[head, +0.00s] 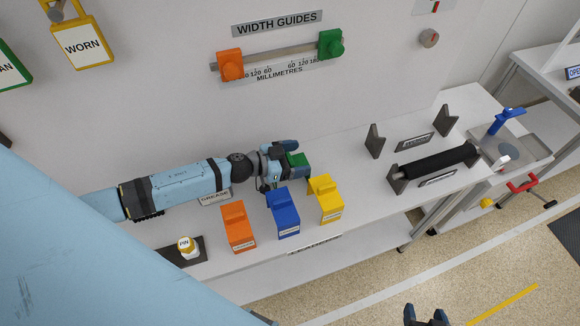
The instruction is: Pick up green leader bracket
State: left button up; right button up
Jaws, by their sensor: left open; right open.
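The green leader bracket (298,159) is at the back of the white bench, behind the blue and yellow brackets. Only part of its green top shows; my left gripper hides the rest. My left gripper (293,158) is open, with its fingers at either side of the green bracket. I cannot tell whether they touch it. My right gripper (426,317) is open and empty at the bottom edge of the view, over the floor and far from the bracket.
An orange bracket (238,228), a blue bracket (284,214) and a yellow bracket (326,200) stand in a row in front. A pin pot (187,247) is at left. A black roller (438,161) lies at right. Width guides (280,59) hang on the wall.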

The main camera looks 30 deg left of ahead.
pick_arm(q)
jog(key=c, duration=0.9)
